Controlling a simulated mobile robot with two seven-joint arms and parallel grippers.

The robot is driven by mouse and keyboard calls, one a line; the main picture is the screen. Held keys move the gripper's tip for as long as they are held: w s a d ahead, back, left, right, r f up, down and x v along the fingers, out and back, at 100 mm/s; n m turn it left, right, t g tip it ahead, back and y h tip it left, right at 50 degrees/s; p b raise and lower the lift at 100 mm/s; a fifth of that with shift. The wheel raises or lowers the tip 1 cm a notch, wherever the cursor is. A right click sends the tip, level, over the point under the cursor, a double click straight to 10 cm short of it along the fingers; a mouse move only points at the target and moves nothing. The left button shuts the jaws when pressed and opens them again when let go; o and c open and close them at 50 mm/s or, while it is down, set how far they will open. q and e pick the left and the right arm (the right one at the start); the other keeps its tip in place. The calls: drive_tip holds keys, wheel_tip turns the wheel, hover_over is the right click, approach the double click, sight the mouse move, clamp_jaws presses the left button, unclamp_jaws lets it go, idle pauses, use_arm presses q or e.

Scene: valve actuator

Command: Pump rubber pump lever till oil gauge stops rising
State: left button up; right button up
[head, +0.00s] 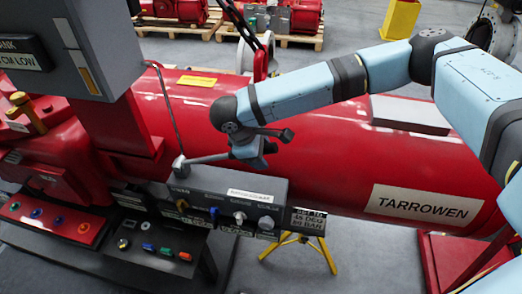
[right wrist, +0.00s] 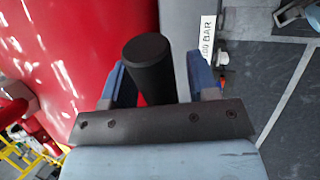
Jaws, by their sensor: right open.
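The pump lever (head: 207,158) is a grey rod running right from a pivot on top of the grey pump block, close to level. My right gripper (head: 262,150) is at the lever's right end. In the right wrist view its blue fingers (right wrist: 160,88) stand apart, with the black rubber handle (right wrist: 148,58) between them. Clear gaps show, so the fingers are not clamped. A grey box at the upper left carries a slanted gauge strip (head: 88,76) with an amber lower part. Its exact level is hard to read. My left gripper is out of view.
A large red cylinder (head: 335,140) marked TARROWEN lies behind the lever. The grey block (head: 225,200) bears several knobs, with a button panel (head: 150,245) at lower left. A thin bent rod (head: 166,105) rises by the pivot. A yellow stand (head: 300,245) is below.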

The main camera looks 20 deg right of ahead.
drive_tip(key=shift+d+f, duration=0.15)
drive_tip(key=shift+f, duration=0.05)
drive_tip(key=shift+c, duration=0.2)
clamp_jaws()
drive_tip(key=f+y, duration=0.1)
drive_tip(key=f, duration=0.2)
drive_tip(key=d+f+t+y+b, duration=0.1)
drive_tip(key=f, duration=0.2)
drive_tip(key=s+f+t+y, duration=0.1)
drive_tip(key=f, duration=0.2)
drive_tip(key=shift+s+d+m+b, duration=0.1)
drive_tip(key=shift+d+m+b, duration=0.1)
drive_tip(key=shift+m+b, duration=0.1)
drive_tip(key=shift+f, duration=0.3)
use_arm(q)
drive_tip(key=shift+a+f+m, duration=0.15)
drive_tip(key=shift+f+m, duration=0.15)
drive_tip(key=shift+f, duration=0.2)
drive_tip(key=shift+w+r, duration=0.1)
